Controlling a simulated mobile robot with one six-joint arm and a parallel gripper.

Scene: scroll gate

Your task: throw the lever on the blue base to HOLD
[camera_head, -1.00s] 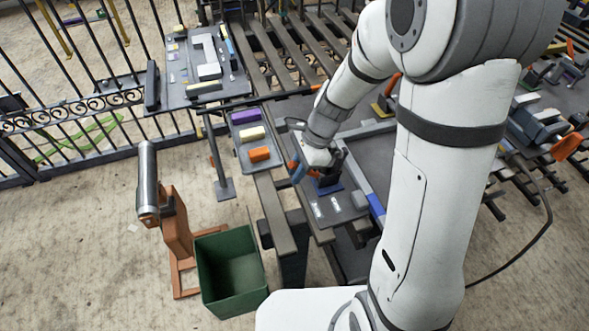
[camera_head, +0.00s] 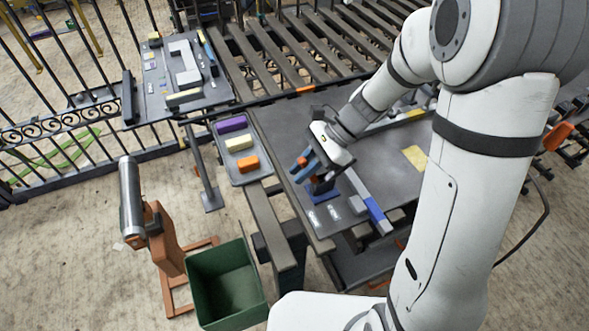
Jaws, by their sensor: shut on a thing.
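The blue base (camera_head: 323,193) stands near the front left corner of the dark grey table, behind two small pale labels whose words are too small to read. A dark part of the lever (camera_head: 322,183) rises from it. My gripper (camera_head: 309,164) is directly above the base, with blue and orange parts showing at its end. It appears shut on the lever's upper part, which the gripper mostly hides. The exact lever angle and which label it leans toward cannot be told.
A grey tray (camera_head: 258,173) with purple, cream and orange blocks is left of the table (camera_head: 375,155). A green bin (camera_head: 225,285) and an orange stand (camera_head: 168,245) are at front left.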

